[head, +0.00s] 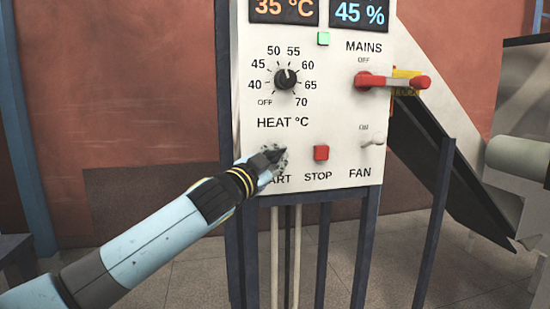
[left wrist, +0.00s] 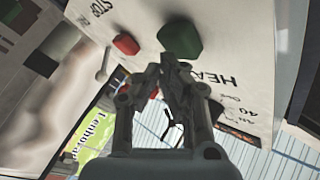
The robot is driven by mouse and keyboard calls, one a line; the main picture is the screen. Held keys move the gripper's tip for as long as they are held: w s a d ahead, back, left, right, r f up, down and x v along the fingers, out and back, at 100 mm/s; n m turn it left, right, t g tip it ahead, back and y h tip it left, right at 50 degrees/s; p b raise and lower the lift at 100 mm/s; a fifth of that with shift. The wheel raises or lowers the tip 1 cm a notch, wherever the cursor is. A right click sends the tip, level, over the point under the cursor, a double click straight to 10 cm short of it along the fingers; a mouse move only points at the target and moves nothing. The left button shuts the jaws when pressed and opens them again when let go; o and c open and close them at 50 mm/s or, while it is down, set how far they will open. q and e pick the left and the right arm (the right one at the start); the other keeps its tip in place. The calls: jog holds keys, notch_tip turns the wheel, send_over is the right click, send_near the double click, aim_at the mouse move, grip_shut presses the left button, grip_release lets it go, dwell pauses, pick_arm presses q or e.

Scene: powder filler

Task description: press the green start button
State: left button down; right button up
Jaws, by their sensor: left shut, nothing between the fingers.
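The green start button (left wrist: 180,38) shows in the left wrist view, on the pale control panel (head: 337,115). In the head view my left gripper (head: 282,155) hides the button and part of its START label. My left gripper is shut and empty, with its fingertips (left wrist: 174,62) at the button's near edge in the left wrist view. I cannot tell whether they touch it. The red stop button (head: 321,153) is just right of the gripper in the head view, and it also shows in the left wrist view (left wrist: 126,44). My right gripper is not in view.
The red mains handle (head: 393,82) sticks out at the right, above the fan switch (head: 372,140). A dark chute (head: 445,175) slopes down at the right. Floor shows below the panel.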

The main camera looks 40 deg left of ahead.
pick_arm(q)
jog(key=shift+s+d, duration=0.25)
jog(key=shift+s+d+p, duration=0.3)
jog(key=shift+s+d, duration=1.35)
jog(key=shift+d, duration=0.3)
jog(key=shift+f, duration=0.1)
